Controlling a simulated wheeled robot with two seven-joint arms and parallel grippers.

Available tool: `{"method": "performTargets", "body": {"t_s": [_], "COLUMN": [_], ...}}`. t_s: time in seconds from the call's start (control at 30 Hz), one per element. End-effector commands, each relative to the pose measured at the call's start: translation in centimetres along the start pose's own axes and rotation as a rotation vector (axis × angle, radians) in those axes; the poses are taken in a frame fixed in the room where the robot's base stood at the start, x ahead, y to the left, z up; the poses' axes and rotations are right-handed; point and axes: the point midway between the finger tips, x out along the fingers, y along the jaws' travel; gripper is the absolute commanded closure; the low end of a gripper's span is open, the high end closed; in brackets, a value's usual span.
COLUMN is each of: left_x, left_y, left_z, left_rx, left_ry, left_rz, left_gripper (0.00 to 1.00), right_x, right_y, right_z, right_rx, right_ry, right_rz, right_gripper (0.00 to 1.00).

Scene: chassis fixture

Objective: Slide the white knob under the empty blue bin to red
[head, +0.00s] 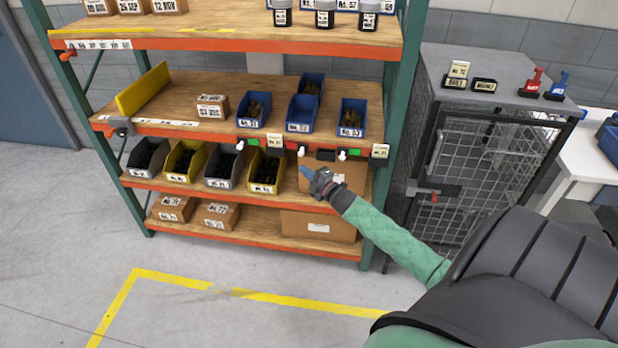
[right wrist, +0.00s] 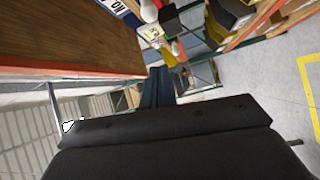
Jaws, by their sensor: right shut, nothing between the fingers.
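The empty blue bin (head: 302,113) stands in the middle of the front row on the middle shelf, and its inside looks bare. Below it on the shelf's front edge is a white knob (head: 301,151), with a red patch (head: 291,146) showing just left of it. My right gripper (head: 303,171) is shut and empty, a little below this knob and apart from it. In the right wrist view its dark blue fingers (right wrist: 157,86) are together, and a white knob (right wrist: 175,48) shows beyond their tips; I cannot tell which knob it is. My left gripper is not in view.
Similar white knobs sit left (head: 240,145) and right (head: 342,155), each beside a green patch. Blue bins with brown contents (head: 253,110) flank the empty one. Grey and yellow bins (head: 265,170) and a cardboard box (head: 335,170) are below. A wire cage (head: 490,165) stands right.

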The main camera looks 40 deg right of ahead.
Motion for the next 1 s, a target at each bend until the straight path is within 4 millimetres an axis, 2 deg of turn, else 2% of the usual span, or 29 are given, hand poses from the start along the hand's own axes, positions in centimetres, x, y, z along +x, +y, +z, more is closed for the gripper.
{"method": "performTargets", "body": {"t_s": [0.23, 0.87, 1.0], "left_x": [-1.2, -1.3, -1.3], "left_y": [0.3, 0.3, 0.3], "left_z": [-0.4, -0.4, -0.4], "left_rx": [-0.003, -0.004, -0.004], "left_ry": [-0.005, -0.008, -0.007], "left_rz": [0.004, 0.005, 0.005], "left_gripper": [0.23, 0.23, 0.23], "right_x": [-1.4, -1.5, -1.5], "right_y": [0.0, 0.0, -0.1], "right_z": [0.0, 0.0, 0.1], "right_rx": [-0.001, 0.002, 0.048], "right_ry": [0.000, 0.000, -0.006], "right_rz": [0.000, 0.000, -0.006], "right_gripper": [1.00, 1.00, 1.00]}}
